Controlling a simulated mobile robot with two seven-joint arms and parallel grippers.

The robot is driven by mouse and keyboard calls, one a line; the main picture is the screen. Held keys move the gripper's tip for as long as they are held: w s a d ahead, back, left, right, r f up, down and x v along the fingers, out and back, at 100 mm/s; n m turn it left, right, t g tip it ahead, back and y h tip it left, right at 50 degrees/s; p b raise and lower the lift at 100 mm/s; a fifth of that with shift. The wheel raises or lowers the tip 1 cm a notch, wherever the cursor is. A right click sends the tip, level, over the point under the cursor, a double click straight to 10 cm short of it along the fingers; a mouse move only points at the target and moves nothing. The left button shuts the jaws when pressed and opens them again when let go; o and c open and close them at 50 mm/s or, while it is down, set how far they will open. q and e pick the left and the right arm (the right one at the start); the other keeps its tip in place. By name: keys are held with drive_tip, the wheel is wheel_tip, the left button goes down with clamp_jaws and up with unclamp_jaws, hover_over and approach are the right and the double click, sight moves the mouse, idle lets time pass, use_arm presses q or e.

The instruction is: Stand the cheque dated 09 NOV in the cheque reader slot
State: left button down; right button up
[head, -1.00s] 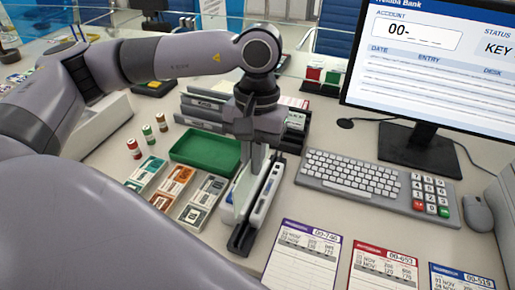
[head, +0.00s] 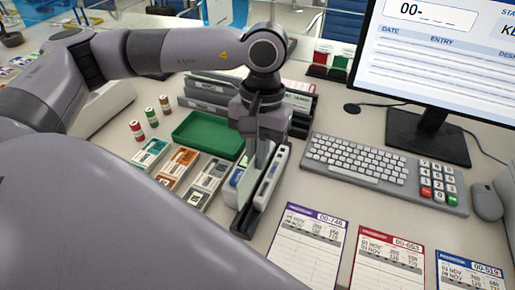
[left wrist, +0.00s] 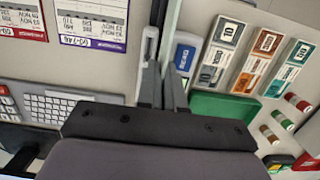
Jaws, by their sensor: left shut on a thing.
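My left gripper (head: 262,158) points down over the cheque reader (head: 266,183), a narrow white and dark device on the counter. It is shut on a thin pale sheet, seen nearly edge-on between the fingers in the left wrist view (left wrist: 168,62). I take this sheet for a cheque; its date cannot be read. The fingers hide most of it, and I cannot tell whether its lower edge is inside the slot. The reader's white body also shows beside the fingers in the left wrist view (left wrist: 150,42). My right gripper is not in view.
A blue-labelled item (left wrist: 184,57) sits close beside the fingers. A green tray (head: 208,133), banknote compartments (head: 182,165) and dark file holders (head: 205,103) stand left and behind. A keyboard (head: 355,160) is right. Account cards (head: 308,240) lie in front.

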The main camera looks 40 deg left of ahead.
sight(257, 177)
use_arm(q)
drive_tip(key=shift+f+b, duration=0.7)
drive_tip(key=shift+f, duration=0.3)
drive_tip(key=shift+f+b, duration=1.25)
drive_tip(key=shift+b, duration=0.05)
drive_tip(key=shift+f+b, duration=0.55)
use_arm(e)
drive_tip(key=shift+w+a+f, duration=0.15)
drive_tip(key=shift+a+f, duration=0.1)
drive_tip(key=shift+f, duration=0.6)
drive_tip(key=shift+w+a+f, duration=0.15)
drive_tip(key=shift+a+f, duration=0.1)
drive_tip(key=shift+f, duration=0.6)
